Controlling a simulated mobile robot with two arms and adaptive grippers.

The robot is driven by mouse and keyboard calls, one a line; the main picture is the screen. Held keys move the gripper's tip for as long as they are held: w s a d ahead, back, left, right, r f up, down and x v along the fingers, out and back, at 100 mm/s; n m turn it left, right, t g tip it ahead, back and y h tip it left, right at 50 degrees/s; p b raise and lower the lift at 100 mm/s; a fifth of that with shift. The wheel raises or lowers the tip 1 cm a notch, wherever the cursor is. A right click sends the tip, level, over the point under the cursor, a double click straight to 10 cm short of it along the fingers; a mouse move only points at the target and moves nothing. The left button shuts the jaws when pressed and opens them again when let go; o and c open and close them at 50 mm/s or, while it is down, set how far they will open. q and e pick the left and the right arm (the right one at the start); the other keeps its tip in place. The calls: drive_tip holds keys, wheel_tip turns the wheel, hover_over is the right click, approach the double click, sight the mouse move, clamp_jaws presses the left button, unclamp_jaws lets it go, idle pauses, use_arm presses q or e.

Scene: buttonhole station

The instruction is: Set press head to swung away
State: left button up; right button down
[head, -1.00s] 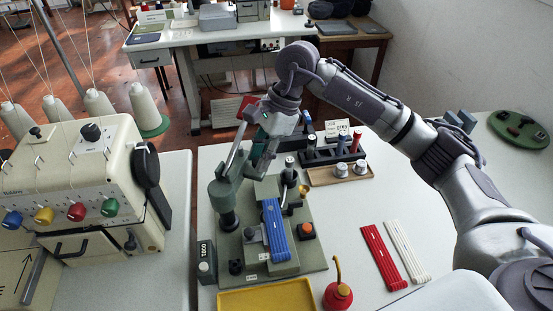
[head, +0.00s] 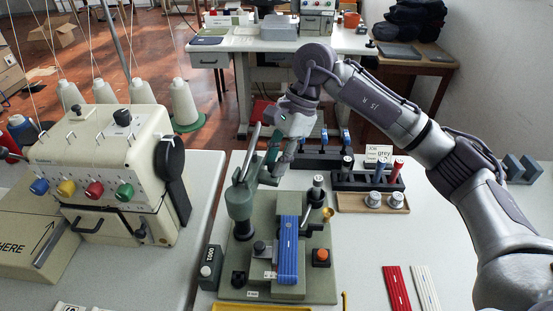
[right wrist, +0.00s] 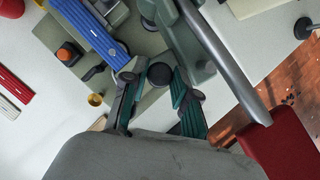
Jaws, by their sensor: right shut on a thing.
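The press is a green device with a round column (head: 240,203) on a base plate (head: 322,285). Its head arm (head: 250,174) reaches from the column toward the back right, off to the side of the blue ribbed strip (head: 288,250). A grey lever bar (head: 253,143) slants up beside it; the bar also shows in the right wrist view (right wrist: 225,62). My right gripper (head: 272,172) is at the arm's far end. In the right wrist view its fingers (right wrist: 157,85) close around the head's dark round end (right wrist: 160,74). The fingers partly hide the head. My left gripper is not in view.
A cream machine (head: 108,165) with coloured knobs stands left. Red (head: 396,288) and white (head: 426,288) strips lie front right. The white table right of the press is mostly clear.

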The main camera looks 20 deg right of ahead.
drive_tip(key=c, duration=0.9)
unclamp_jaws()
drive_tip(key=v, duration=1.2)
drive_tip(key=shift+w+f, duration=0.1)
